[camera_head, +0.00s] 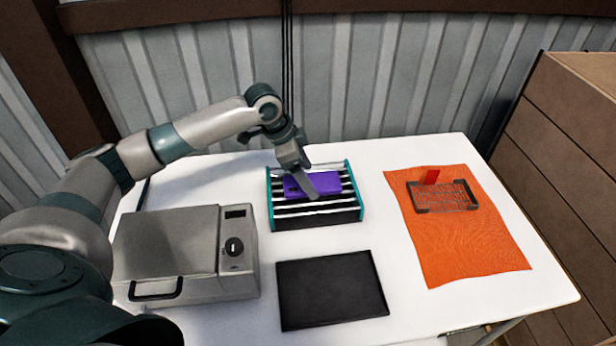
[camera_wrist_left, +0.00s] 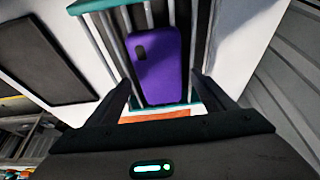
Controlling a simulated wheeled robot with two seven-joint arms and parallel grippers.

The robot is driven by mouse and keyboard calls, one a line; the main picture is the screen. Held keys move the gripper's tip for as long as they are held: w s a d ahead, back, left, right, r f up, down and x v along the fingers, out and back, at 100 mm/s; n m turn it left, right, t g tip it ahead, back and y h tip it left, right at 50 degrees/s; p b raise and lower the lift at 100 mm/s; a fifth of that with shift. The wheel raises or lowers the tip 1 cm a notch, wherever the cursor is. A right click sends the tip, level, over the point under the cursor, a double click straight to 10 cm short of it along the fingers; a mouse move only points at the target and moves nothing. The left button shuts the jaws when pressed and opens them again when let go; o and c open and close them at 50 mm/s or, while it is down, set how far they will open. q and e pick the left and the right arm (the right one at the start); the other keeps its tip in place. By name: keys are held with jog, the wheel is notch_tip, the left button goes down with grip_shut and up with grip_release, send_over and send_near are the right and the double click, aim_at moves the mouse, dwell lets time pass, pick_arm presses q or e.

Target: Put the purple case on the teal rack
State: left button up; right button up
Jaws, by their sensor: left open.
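The purple case (camera_head: 322,184) lies on the bars of the teal rack (camera_head: 359,196), which stands on the white table. In the left wrist view the purple case (camera_wrist_left: 158,62) rests along the rack's light bars, near the teal end piece (camera_wrist_left: 92,5). My left gripper (camera_head: 308,190) is over the rack, right at the case and partly covering it in the head view. In the left wrist view its two fingers (camera_wrist_left: 179,92) are spread, one on each side of the case's near end, with gaps between. My right gripper is not in view.
A grey appliance (camera_head: 165,245) with a dial stands at the left of the white table (camera_head: 415,317). A black tray (camera_head: 332,290) lies in front of the rack. An orange cloth (camera_head: 470,255) at the right bears a dark wire basket (camera_head: 442,197) and a red item (camera_head: 431,176).

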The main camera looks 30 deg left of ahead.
pick_arm(q)
jog(key=b+v, duration=0.2)
jog(key=v, duration=0.9)
jog(key=shift+s+r, duration=0.1)
jog(key=shift+s, duration=0.15)
